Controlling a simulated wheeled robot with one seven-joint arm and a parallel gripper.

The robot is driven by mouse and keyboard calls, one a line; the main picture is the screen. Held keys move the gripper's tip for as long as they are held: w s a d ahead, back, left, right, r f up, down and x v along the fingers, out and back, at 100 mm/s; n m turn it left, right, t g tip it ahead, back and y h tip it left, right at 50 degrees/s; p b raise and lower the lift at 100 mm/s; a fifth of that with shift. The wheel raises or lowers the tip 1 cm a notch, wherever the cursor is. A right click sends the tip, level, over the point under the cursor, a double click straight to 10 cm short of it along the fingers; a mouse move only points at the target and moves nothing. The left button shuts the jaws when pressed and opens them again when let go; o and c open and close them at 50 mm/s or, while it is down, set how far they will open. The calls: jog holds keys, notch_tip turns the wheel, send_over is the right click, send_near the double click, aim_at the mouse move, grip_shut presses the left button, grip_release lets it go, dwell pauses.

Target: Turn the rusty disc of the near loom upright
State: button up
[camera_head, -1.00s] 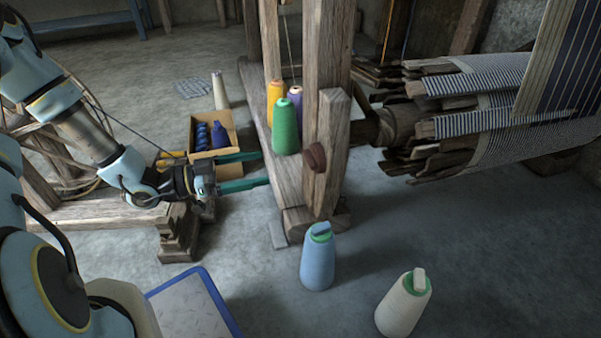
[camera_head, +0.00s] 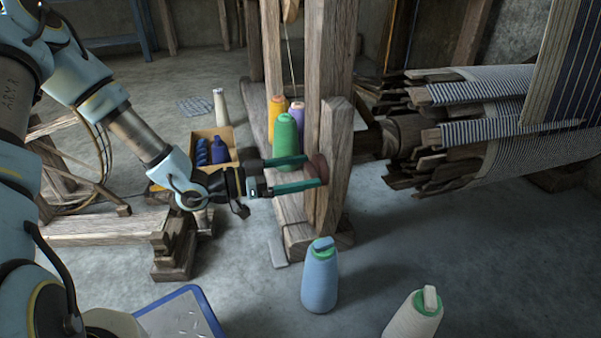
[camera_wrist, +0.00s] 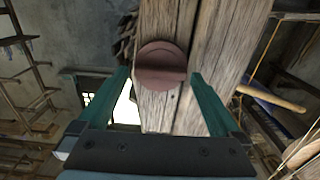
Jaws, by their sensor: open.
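The rusty disc (camera_head: 318,166) is on the side of the near loom's wooden post (camera_head: 334,135), partly hidden by my fingers in the head view. In the wrist view the disc (camera_wrist: 160,58) is reddish brown and round, with a raised ridge running nearly crosswise over its lower part. My gripper (camera_head: 313,172) is open, its two teal fingers pointing at the post. In the wrist view the disc lies between the fingers (camera_wrist: 160,78), with a gap on each side. I cannot tell whether the fingertips touch the post.
Green (camera_head: 285,142), yellow and purple cones stand on the loom's base beam, close behind my fingers. A blue cone (camera_head: 320,278) and a white cone (camera_head: 415,316) stand on the floor in front. A box of blue spools (camera_head: 229,137) is behind my gripper. The striped warp roller (camera_head: 490,130) is at right.

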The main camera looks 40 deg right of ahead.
jog(key=shift+c, duration=0.2)
jog(key=c, duration=1.1)
